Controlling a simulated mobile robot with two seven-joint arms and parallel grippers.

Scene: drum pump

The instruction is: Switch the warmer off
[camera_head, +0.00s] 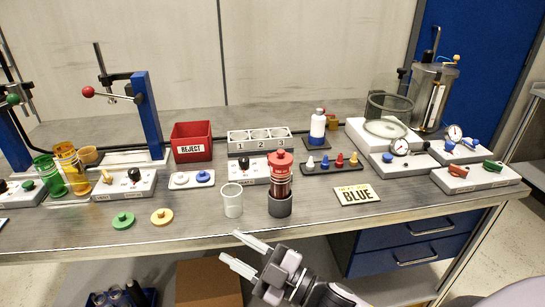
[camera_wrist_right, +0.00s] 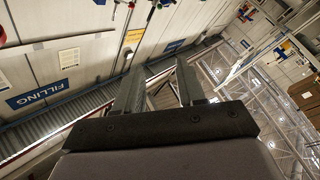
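A small white control box (camera_head: 252,178) with a black knob (camera_head: 244,163) stands mid-table, in front of a block with three wells numbered 1, 2 and 3 (camera_head: 258,149). It may be the warmer's switch box, but its front label is too small to read. Its right part is hidden behind a red-topped cylinder. My right gripper (camera_head: 230,247) is open and empty, in front of the table's front edge and well short of the box. Its two spread fingers also show in the right wrist view (camera_wrist_right: 160,85). My left gripper is not in view.
A clear cup (camera_head: 232,202) and the red-topped cylinder (camera_head: 281,171) stand near the front edge before the box. A red REJECT bin (camera_head: 191,142) is behind left. Another box with a black knob (camera_head: 134,174) stands left. A BLUE sign (camera_head: 356,195) lies right.

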